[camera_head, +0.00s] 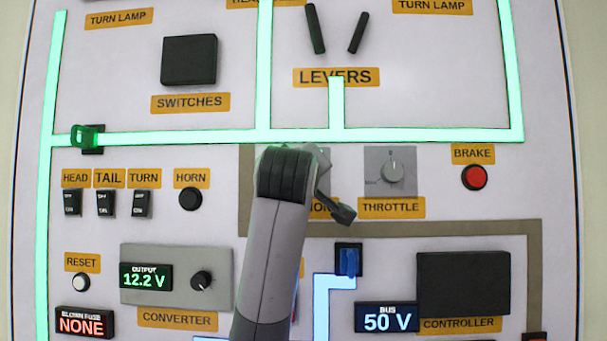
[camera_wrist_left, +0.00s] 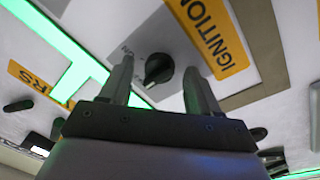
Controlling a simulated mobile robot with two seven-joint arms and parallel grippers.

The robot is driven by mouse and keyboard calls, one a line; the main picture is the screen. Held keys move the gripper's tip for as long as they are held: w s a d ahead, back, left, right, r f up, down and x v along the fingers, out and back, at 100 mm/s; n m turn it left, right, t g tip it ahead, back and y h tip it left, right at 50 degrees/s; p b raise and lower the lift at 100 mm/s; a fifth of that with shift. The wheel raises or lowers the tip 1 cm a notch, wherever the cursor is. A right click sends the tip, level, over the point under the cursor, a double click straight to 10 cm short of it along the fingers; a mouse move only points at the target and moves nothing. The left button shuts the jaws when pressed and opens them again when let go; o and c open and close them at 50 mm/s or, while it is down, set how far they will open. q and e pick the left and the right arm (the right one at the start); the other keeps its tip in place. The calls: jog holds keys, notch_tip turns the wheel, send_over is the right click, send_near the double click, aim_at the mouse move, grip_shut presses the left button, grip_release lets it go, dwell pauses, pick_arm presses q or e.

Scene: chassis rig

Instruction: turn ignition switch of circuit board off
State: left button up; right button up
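The ignition switch is a round black knob (camera_wrist_left: 158,69) on a light plate, with a white pointer mark, in the left wrist view. The orange IGNITION label (camera_wrist_left: 210,38) is beside it. My left gripper (camera_wrist_left: 159,74) is open, with one finger on each side of the knob; I cannot tell whether either finger touches it. In the head view my left arm covers the knob and most of its label; part of my left gripper (camera_head: 338,208) shows at the arm's right. My right gripper is in neither view.
The throttle knob (camera_head: 391,172) and red brake button (camera_head: 474,177) are to the right. The horn button (camera_head: 190,198) and several rocker switches (camera_head: 105,203) are to the left. Two black levers (camera_head: 316,28) stick out above. The converter (camera_head: 218,282) is at lower left. Green strips are lit.

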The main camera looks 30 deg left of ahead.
pick_arm(q)
jog(key=b+v, duration=0.1)
jog(key=v, duration=0.6)
jog(key=shift+s+d, duration=0.1)
dwell(0.6)
